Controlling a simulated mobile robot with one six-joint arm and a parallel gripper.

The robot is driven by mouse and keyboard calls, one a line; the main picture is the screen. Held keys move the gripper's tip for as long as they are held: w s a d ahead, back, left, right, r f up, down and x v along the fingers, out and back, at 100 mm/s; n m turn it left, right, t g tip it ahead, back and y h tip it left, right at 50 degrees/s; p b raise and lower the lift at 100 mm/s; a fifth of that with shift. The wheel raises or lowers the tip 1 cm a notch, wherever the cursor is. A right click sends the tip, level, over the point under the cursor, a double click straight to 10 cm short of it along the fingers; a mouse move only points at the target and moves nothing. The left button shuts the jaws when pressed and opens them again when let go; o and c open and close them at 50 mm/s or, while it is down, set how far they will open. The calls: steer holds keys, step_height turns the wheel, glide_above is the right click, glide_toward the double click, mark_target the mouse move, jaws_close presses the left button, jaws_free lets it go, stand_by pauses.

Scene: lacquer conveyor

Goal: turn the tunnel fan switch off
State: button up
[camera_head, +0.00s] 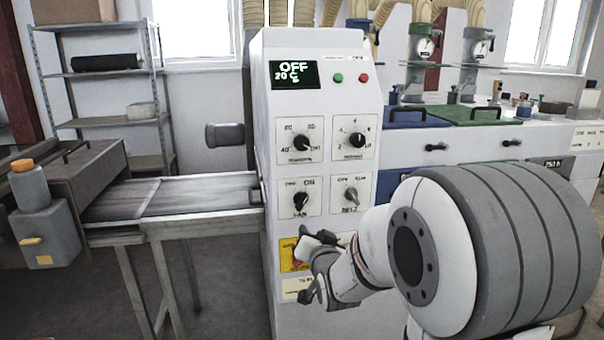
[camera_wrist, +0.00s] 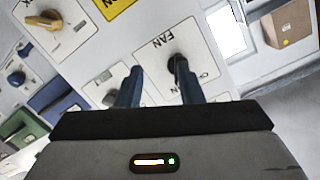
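The tunnel fan switch (camera_head: 299,201) is a black knob on a white plate marked FAN, at the lower left of the white control cabinet (camera_head: 330,90). ON is printed at the plate's upper right; the knob looks slanted, but I cannot read its setting surely. My gripper (camera_head: 308,242) is just below the fan plate in the head view. In the wrist view my gripper (camera_wrist: 158,72) has its two blue-grey fingers apart with nothing held. The fan knob (camera_wrist: 173,62) shows at the right fingertip, partly hidden; I cannot tell whether they touch.
The grey belt knob (camera_head: 351,196) is right of the fan knob, with two black knobs above. A yellow panel (camera_head: 288,258) sits below, partly hidden by my gripper. The cabinet display (camera_head: 294,74) reads OFF and 20 C. The conveyor (camera_head: 190,195) stands left.

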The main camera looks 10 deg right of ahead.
steer(key=t+p, duration=0.1)
steer(key=p, duration=0.1)
glide_toward(304, 201)
steer(key=w, duration=0.2)
steer(key=shift+m, duration=0.3)
steer(key=w+p, duration=0.1)
steer(key=w, duration=0.6)
steer(key=shift+w+f+p, duration=0.1)
steer(key=shift+w+p, duration=0.1)
steer(key=shift+p, duration=0.2)
steer(key=shift+c, duration=0.4)
steer(key=shift+d, duration=0.1)
jaws_close()
